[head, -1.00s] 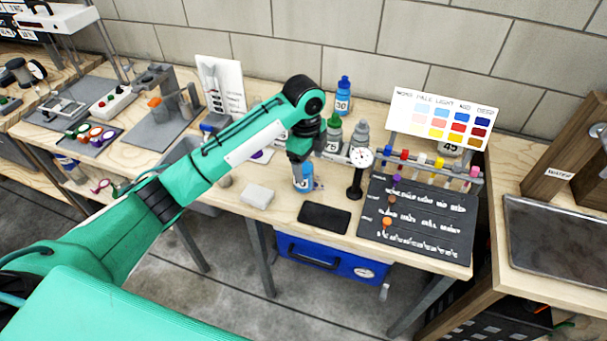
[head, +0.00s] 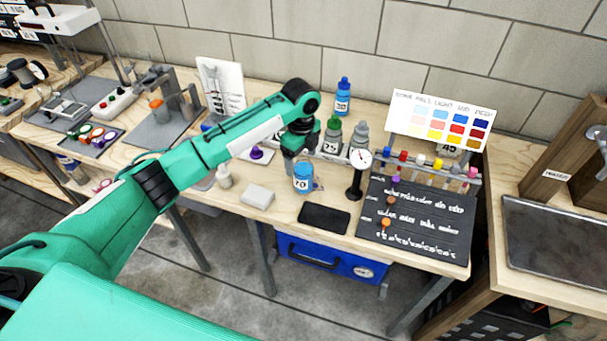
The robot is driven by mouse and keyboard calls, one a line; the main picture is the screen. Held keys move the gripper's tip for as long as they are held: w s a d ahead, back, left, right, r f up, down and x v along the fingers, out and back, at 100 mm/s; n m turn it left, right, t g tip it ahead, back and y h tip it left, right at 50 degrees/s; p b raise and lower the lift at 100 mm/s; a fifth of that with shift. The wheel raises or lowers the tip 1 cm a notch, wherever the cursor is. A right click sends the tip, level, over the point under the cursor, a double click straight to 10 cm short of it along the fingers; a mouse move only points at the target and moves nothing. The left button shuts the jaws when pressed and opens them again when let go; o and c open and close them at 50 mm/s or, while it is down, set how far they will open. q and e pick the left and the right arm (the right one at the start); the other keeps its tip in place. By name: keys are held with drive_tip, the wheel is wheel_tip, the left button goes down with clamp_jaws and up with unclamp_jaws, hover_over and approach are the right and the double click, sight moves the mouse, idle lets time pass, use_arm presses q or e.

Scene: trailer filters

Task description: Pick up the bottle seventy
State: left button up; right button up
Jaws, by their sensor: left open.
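The bottle seventy (head: 303,183), blue with a white label reading 70, stands upright on the wooden bench, left of the dial gauge. My left gripper (head: 289,168) is open and points down at the bottle's upper left side. Its fingers are small and partly hidden, so I cannot tell whether they touch the bottle. My right gripper is not in view.
A dial gauge on a black stand (head: 356,178) is right of the bottle. Behind are a green-capped bottle (head: 333,138), a grey bottle (head: 360,138) and bottle 30 (head: 343,98). A black pad (head: 325,218) and white block (head: 257,196) lie in front.

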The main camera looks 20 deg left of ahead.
sight(303, 169)
use_arm(q)
drive_tip(key=f, duration=0.1)
drive_tip(key=f+p, duration=0.1)
drive_tip(key=f, duration=0.3)
drive_tip(key=shift+w+d+f, duration=0.1)
drive_tip(key=shift+w+d, duration=0.1)
drive_tip(key=shift+w, duration=0.1)
drive_tip(key=shift+c, duration=0.2)
drive_tip(key=c, duration=1.3)
